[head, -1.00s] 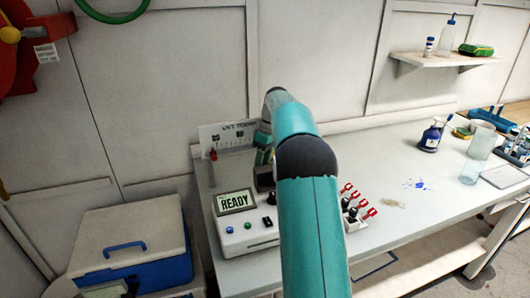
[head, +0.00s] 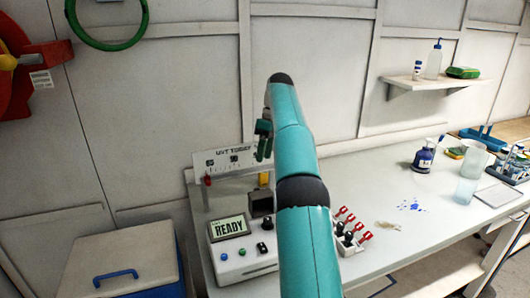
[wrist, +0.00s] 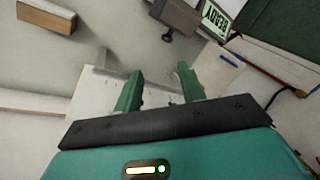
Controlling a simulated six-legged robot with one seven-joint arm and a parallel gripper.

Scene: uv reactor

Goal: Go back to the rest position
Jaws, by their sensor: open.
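My teal arm reaches up across the middle of the head view. My gripper (head: 262,140) is partly hidden behind the arm there, raised in front of the UVT TODAY board. In the wrist view my gripper (wrist: 157,90) shows two green fingers standing apart with nothing between them. The reactor control box (head: 243,245) sits at the bench's left end, its screen (head: 228,227) reading READY. The screen also shows upside down in the wrist view (wrist: 216,18). A dark block (head: 261,201) stands behind the box, clear of the fingers.
The white bench (head: 385,180) runs right, with red-handled valves (head: 350,232), a blue spill (head: 410,205), a blue bottle (head: 424,158) and beakers (head: 475,160). A wall shelf (head: 430,84) is above. A cooler (head: 120,260) stands left. Open air surrounds the raised arm.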

